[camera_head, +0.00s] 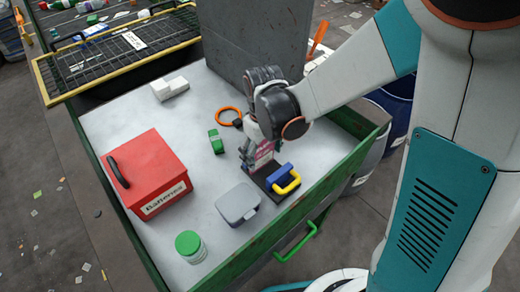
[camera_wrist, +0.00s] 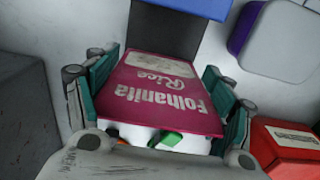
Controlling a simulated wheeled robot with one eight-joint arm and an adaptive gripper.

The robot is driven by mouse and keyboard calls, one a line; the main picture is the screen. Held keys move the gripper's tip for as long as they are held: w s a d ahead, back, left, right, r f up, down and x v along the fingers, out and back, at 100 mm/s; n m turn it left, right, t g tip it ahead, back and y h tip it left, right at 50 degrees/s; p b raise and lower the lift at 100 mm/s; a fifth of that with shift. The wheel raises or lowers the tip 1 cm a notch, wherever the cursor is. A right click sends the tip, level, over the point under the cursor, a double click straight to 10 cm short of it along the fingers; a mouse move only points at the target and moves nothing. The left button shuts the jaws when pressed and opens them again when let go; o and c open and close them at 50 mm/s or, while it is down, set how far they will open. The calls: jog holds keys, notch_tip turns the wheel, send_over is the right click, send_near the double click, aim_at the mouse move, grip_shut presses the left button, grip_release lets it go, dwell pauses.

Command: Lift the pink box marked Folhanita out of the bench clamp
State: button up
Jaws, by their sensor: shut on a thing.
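The pink box marked Folhanita Rice (camera_wrist: 168,88) fills the middle of the wrist view, its lettering upside down. My gripper (camera_wrist: 160,105) has its teal pads on the box's two sides and is shut on it. In the head view, the pink box (camera_head: 265,150) shows partly below my gripper (camera_head: 258,156). The bench clamp (camera_head: 281,178) has a blue jaw, a yellow handle and a dark base.
A red Batteries box (camera_head: 150,170), a grey container (camera_head: 238,204), a green-lidded jar (camera_head: 190,246), a green object (camera_head: 216,141) and an orange ring (camera_head: 228,114) lie around on the bench (camera_head: 115,120). A grey panel (camera_head: 245,40) stands behind my gripper.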

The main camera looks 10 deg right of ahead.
jog(key=shift+s+d+r, duration=0.15)
jog(key=shift+s+d, duration=0.15)
jog(key=shift+s, duration=0.15)
jog(key=shift+c, duration=0.2)
notch_tip(320, 180, up, 8)
jog(key=p, duration=0.6)
jog(key=shift+r, duration=0.2)
dwell(0.3)
jog(key=shift+c, duration=0.4)
